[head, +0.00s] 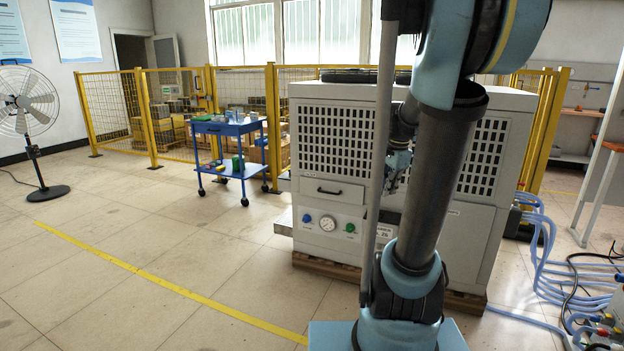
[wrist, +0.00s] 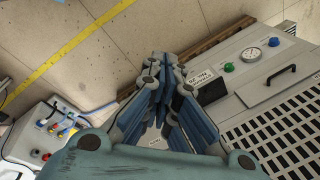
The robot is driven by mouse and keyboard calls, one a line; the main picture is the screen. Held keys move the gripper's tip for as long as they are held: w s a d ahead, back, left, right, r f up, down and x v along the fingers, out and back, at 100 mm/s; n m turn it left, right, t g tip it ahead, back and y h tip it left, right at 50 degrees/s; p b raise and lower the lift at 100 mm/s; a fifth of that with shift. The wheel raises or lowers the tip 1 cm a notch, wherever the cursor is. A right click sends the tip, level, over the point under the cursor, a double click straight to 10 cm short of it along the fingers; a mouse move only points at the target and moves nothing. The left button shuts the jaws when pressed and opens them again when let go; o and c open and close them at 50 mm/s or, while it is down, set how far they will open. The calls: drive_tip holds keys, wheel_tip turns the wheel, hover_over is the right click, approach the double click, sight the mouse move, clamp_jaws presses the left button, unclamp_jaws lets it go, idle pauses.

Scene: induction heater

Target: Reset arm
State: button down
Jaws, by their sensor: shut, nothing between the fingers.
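My gripper (wrist: 166,62) is shut and empty, with its blue-grey fingers together in the middle of the wrist view. In the head view it is small and partly hidden behind my arm (head: 392,180), in front of the heater cabinet. The heater (head: 330,145) is a large light-grey cabinet with black slotted grilles, a drawer handle, a gauge and blue and green knobs. In the wrist view its panel (wrist: 238,88) lies to the right of the fingers, tilted in the picture. I cannot tell the exact gap between the fingers and the cabinet.
A blue cart (head: 227,127) with small items stands left of the cabinet, before a yellow fence (head: 148,120). A fan (head: 32,125) stands far left. Blue hoses (head: 545,250) run along the floor at right. The tiled floor at left is clear.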

drive_tip(key=s+a+f+n, duration=0.3)
drive_tip(key=s+f+n, duration=0.2)
drive_tip(key=s, duration=0.5)
drive_tip(key=s+a+f+n, duration=0.3)
drive_tip(key=s+f+n, duration=0.3)
drive_tip(key=s, duration=0.5)
drive_tip(key=n, duration=0.2)
drive_tip(key=shift+s+a+n, duration=0.15)
drive_tip(key=shift+s+n, duration=0.15)
drive_tip(key=shift+n, duration=0.1)
